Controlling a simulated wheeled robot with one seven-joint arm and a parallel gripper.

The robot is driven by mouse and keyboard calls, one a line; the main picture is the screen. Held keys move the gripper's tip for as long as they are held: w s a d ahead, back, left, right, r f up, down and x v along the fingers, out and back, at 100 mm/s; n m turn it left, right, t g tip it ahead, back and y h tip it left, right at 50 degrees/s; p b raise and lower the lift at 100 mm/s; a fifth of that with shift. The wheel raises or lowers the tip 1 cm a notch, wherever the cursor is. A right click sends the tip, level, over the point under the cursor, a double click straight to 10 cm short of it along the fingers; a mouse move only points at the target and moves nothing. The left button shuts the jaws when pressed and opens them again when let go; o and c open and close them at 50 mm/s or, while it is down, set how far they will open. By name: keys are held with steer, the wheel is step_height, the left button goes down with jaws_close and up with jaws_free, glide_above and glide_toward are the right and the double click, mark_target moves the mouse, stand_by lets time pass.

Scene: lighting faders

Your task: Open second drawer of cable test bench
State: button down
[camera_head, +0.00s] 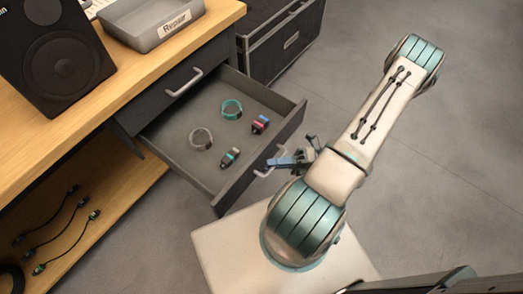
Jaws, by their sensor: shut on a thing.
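The cable test bench (200,39) has a wooden top and dark drawers below it. Its upper drawer (158,99) is closed, with a pale bar handle (184,83). The drawer below it (195,173) is pulled well out, so its grey inside shows. Its front carries a pale curved handle (281,152). My gripper (272,167) is at this handle, shut on it, with my arm reaching from the right. The exact finger contact is small in view.
The open drawer holds two rings (231,109) and (201,139) and two small connectors (260,124) and (229,157). A speaker (62,65) and a grey Repair tray (150,30) stand on the bench. A black case (285,45) stands behind the drawer. Floor at right is clear.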

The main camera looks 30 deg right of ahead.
steer(key=shift+s+d, duration=0.4)
steer(key=shift+s, duration=0.3)
steer(key=shift+s+d, duration=0.4)
steer(key=shift+s, duration=0.3)
steer(key=c, duration=1.5)
jaws_free()
steer(key=v, duration=1.3)
steer(key=shift+s+d+p, duration=0.15)
steer(key=shift+d+p, duration=0.15)
steer(key=shift+d, duration=0.1)
